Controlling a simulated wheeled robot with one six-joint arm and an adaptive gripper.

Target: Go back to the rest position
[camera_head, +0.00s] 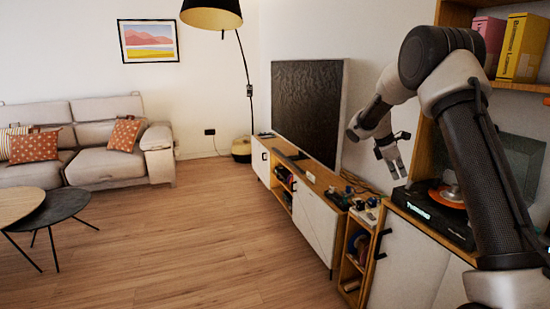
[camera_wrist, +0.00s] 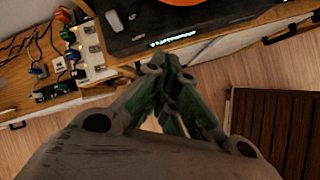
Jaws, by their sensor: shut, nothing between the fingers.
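My gripper (camera_head: 398,170) hangs at the end of my arm in the head view, beside the shelf unit at the right. In the wrist view my gripper (camera_wrist: 168,84) has its fingers together with nothing between them. It points down past the front edge of a black box-shaped device (camera_wrist: 175,25) with a lit label. The same black device (camera_head: 432,222) sits on the cabinet top in the head view, with an orange round thing (camera_head: 448,196) on it.
A power strip (camera_wrist: 91,50) and cables lie beside the device. A low TV cabinet (camera_head: 315,222) with a dark screen (camera_head: 307,108) runs along the wall. A sofa (camera_head: 85,150), coffee table (camera_head: 50,208) and arc lamp (camera_head: 212,14) stand farther left. The middle floor is clear.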

